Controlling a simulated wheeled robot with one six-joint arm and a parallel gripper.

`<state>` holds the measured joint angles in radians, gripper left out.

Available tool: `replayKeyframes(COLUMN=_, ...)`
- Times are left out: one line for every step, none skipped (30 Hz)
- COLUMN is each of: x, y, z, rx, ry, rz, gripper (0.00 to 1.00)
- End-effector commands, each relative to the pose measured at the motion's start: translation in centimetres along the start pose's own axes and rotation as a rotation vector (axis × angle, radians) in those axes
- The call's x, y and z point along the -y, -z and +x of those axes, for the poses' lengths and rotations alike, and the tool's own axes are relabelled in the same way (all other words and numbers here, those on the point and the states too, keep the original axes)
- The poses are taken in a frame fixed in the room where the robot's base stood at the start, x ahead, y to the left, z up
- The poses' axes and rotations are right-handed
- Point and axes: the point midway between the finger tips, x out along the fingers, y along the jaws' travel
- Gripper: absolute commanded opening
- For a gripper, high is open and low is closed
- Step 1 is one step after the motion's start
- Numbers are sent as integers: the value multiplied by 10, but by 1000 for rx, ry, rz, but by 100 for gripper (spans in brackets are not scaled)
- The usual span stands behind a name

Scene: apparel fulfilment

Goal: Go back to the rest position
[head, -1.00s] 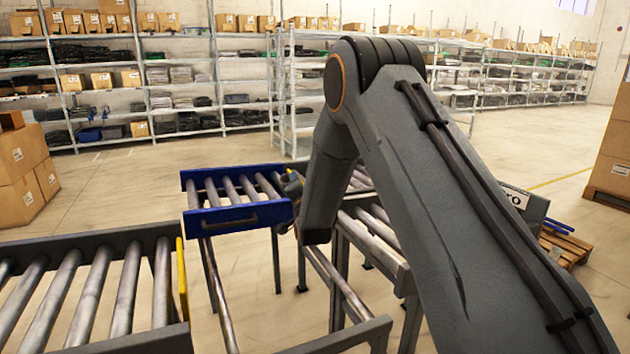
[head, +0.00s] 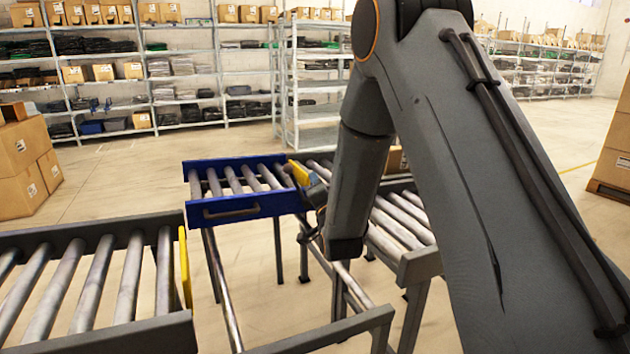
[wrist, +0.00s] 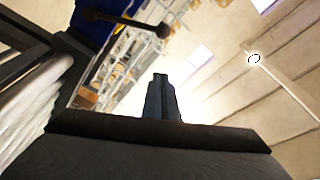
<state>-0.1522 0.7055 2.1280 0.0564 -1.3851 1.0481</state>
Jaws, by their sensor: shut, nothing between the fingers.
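My gripper (wrist: 161,96) shows in the wrist view, its two dark fingers together with nothing between them. It points up toward the bright ceiling and is clear of any object. In the head view my raised arm crosses the centre and right, and it hides most of the gripper. The forearm hangs down beside the blue roller section (head: 238,207), on its right. Part of a blue frame also shows in the wrist view (wrist: 98,12), at the upper left.
A grey roller conveyor (head: 90,290) stands at the front left. Another roller conveyor (head: 402,222) runs behind my arm, with a cardboard box (head: 397,160) near it. Stacked boxes (head: 22,150) stand at the far left. Shelves (head: 190,130) line the back; the floor before them is open.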

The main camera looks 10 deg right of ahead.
Motion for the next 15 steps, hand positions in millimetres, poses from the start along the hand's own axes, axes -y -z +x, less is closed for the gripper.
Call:
replayKeyframes(x=0, y=0, z=0, rx=0, ry=0, rz=0, gripper=0)
replayKeyframes(x=0, y=0, z=0, rx=0, ry=0, rz=0, gripper=0)
replayKeyframes(x=0, y=0, z=0, rx=0, ry=0, rz=0, gripper=0)
replayKeyframes(x=0, y=0, z=0, rx=1, ry=-1, rz=-1, gripper=0)
replayKeyframes(x=0, y=0, z=0, rx=3, ry=-5, rz=-3, gripper=0)
replayKeyframes(x=-1, y=0, z=0, rx=8, ry=-15, rz=-10, gripper=0)
replayKeyframes(x=-2, y=1, z=-1, rx=14, ry=-27, rz=-19, gripper=0)
replayKeyframes(x=-3, y=2, z=-2, rx=23, ry=-45, rz=-32, gripper=0)
replayKeyframes(x=-5, y=3, z=-4, rx=40, ry=-76, rz=-53, gripper=0)
replayKeyframes(x=-8, y=3, z=-7, rx=57, ry=-105, rz=-74, gripper=0)
replayKeyframes(x=-11, y=4, z=-11, rx=77, ry=-139, rz=-99, gripper=0)
replayKeyframes(x=-16, y=5, z=-17, rx=111, ry=-190, rz=-136, gripper=0)
replayKeyframes(x=-20, y=6, z=-23, rx=139, ry=-231, rz=-166, gripper=0)
replayKeyframes(x=-23, y=7, z=-30, rx=170, ry=-273, rz=-198, gripper=0)
replayKeyframes(x=-30, y=8, z=-41, rx=216, ry=-330, rz=-239, gripper=0)
